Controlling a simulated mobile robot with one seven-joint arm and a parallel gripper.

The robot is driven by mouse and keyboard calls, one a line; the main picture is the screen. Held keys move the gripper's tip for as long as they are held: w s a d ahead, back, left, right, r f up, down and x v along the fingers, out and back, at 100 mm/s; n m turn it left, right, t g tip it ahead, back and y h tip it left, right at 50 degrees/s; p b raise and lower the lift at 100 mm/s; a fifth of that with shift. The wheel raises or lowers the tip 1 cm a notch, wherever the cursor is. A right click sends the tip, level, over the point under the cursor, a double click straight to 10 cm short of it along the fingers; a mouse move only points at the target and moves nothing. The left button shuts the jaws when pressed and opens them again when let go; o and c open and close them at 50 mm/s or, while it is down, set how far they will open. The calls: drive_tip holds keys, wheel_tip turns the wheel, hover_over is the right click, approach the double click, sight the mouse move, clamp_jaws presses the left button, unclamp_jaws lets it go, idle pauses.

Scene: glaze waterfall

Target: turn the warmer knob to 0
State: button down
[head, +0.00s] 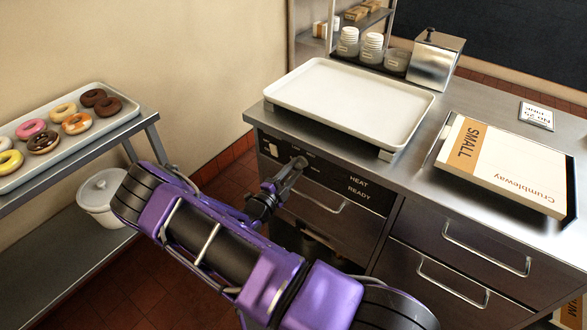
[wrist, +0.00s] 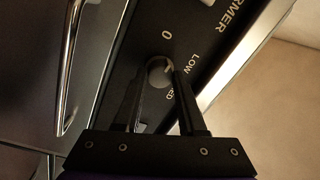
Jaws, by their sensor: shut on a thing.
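The warmer knob (wrist: 158,70) is a small round dark knob on the black control panel (wrist: 196,40). In the wrist view a "0" is printed above it, "LOW" to its right, and a partly hidden word ending in "ED" below. My gripper (wrist: 165,74) is shut on the knob, one finger on each side. A pale mark shows near the knob's right edge, but I cannot tell for certain where it points. In the head view my gripper (head: 294,166) is at the warmer front (head: 335,180), and it hides the knob.
A white tray (head: 285,97) sits on the counter above the warmer. Drawer handles (head: 312,200) stick out below the panel. A flat Crumbleway box (head: 510,165) lies at right. A donut tray (head: 110,121) stands on the left table.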

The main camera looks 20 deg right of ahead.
drive_tip(key=shift+n+t+p, duration=0.3)
drive_tip(key=shift+n, duration=1.7)
drive_tip(key=shift+y, duration=0.3)
drive_tip(key=shift+c, duration=2.4)
unclamp_jaws()
drive_tip(key=v, duration=1.7)
drive_tip(key=shift+a+b, duration=0.25)
drive_tip(key=shift+b, duration=0.1)
drive_tip(key=shift+f, duration=0.1)
